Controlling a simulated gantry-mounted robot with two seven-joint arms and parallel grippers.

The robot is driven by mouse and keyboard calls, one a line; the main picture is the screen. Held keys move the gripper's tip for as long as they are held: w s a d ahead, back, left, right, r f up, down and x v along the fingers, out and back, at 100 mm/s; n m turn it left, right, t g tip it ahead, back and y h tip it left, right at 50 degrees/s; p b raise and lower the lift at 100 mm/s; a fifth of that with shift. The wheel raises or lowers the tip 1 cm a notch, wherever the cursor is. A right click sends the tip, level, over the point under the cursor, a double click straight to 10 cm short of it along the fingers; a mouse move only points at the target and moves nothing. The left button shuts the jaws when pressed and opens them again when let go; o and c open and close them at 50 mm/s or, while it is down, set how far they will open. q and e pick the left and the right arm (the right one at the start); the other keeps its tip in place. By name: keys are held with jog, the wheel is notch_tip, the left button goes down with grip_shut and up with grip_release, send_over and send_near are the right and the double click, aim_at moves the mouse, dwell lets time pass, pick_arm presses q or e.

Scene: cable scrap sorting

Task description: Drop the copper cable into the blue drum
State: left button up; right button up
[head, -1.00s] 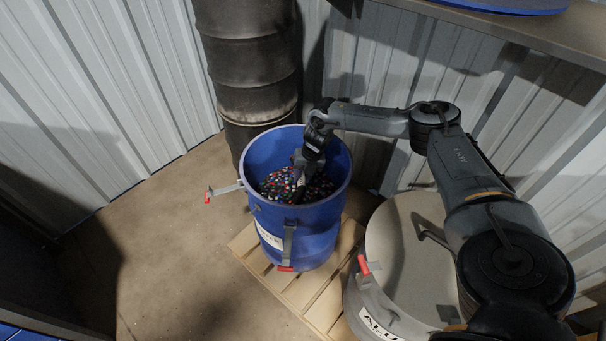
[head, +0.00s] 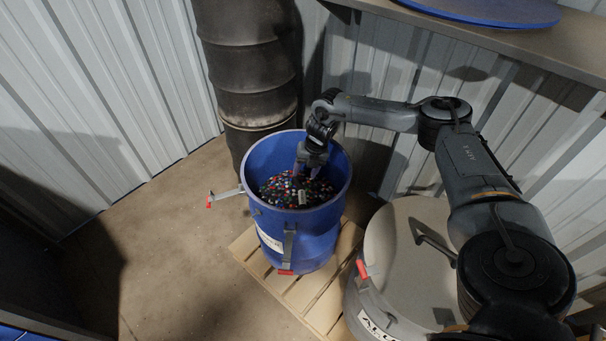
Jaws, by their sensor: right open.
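The blue drum (head: 312,232) stands open on a wooden pallet, with many small multicoloured pieces (head: 283,193) inside. My right gripper (head: 307,172) reaches over the far part of the drum's mouth and points down into it. Its jaws are open, above the pieces. A small light-coloured piece (head: 302,198) lies on the pile below the gripper; I cannot tell what it is. I cannot make out the copper cable for certain among the pieces. My left gripper is not in view.
A grey lidded drum (head: 400,240) with a red-tipped clamp stands right of the blue drum. A dark, rusty barrel stack (head: 247,70) stands behind. The pallet (head: 325,285) lies underneath. A shelf (head: 500,45) with a blue lid (head: 490,8) is at upper right. Floor at left is clear.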

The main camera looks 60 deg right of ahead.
jog(key=p+v, duration=0.3)
jog(key=v, duration=0.5)
jog(key=shift+r, duration=0.1)
